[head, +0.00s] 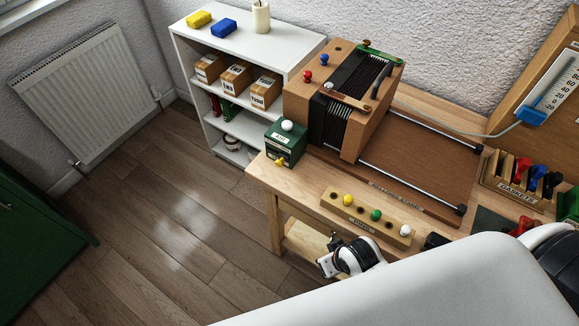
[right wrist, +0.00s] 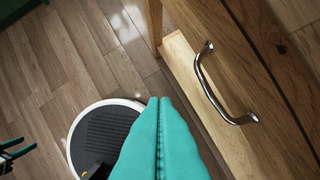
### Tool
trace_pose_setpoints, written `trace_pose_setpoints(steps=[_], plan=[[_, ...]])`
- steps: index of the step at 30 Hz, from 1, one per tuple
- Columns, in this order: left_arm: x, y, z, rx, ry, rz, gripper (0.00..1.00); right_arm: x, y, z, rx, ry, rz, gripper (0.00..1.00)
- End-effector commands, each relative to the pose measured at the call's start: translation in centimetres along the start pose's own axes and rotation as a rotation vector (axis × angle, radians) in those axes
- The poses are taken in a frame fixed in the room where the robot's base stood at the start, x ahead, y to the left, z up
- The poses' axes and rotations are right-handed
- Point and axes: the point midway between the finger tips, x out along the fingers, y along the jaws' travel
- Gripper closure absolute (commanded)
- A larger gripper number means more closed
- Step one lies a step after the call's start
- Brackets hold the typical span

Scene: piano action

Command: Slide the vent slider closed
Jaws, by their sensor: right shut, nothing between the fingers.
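I cannot tell for sure which part is the vent slider. A wooden box with dark slats (head: 333,118) stands on the workbench in the head view, with a green bar (head: 380,53) along its top far edge. My right gripper (right wrist: 160,100) has teal fingers pressed together with nothing between them. It is in front of the bench, left of a metal drawer handle (right wrist: 218,92) and apart from it. Its fingers do not show in the head view. A dark, teal-edged shape at the left edge of the right wrist view may be my left gripper (right wrist: 16,150).
Two metal rails (head: 420,132) run right from the box. A wooden strip with coloured knobs (head: 362,213) and a green tin (head: 284,145) are on the bench. A gasket rack (head: 512,186) and a scale board with a blue piece (head: 535,112) are right. A white shelf (head: 185,45) stands behind.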

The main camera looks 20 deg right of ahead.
Motion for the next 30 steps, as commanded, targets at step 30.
trace_pose_setpoints(steps=[30], plan=[[-1.2,0.0,0.0,-0.002,0.002,0.0,0.58,-11.2,-1.6,17.9,1.202,-0.486,0.814,1.0]])
